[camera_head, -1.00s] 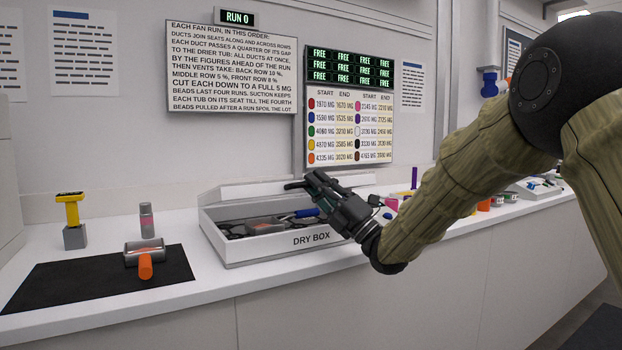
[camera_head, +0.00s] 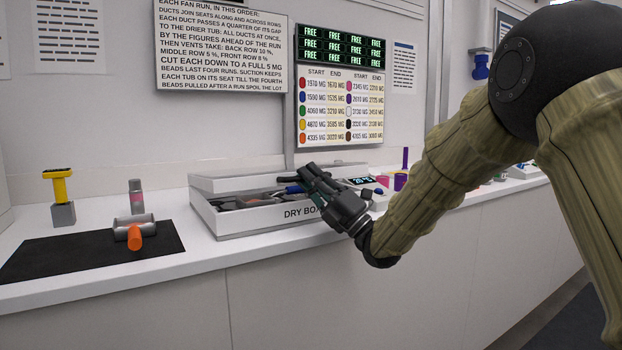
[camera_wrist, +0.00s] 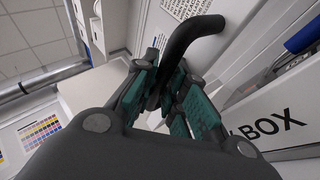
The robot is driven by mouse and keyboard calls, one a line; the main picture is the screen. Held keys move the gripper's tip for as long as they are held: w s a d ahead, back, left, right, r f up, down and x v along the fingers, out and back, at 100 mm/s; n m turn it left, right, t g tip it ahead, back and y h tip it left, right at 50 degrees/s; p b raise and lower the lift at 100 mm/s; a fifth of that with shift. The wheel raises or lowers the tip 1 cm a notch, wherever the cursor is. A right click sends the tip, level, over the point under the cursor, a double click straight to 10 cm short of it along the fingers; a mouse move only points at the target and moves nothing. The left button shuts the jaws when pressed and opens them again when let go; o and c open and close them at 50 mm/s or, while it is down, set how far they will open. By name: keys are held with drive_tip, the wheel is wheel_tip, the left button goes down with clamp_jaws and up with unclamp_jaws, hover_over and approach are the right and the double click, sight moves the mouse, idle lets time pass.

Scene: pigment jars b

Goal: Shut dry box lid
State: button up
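The white dry box (camera_head: 250,223) stands on the counter with its label on the front wall. Its white lid (camera_head: 235,182) is tilted over the back, with a gap at the front through which dark contents and a blue item show. My gripper (camera_head: 308,172) is at the lid's right part, above the front wall. In the wrist view, the teal fingers of my gripper (camera_wrist: 163,92) close around the lower end of a black bent handle (camera_wrist: 192,35). Where the handle joins the lid is hidden. The box's lettered front (camera_wrist: 275,125) shows at right.
A black mat (camera_head: 80,258) with a metal cylinder and an orange piece (camera_head: 135,238) lies left of the box. Small coloured items sit right of the box, behind my arm.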

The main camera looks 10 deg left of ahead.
drive_tip(key=shift+o, duration=0.2)
drive_tip(key=v, duration=1.2)
drive_tip(key=shift+c, duration=0.5)
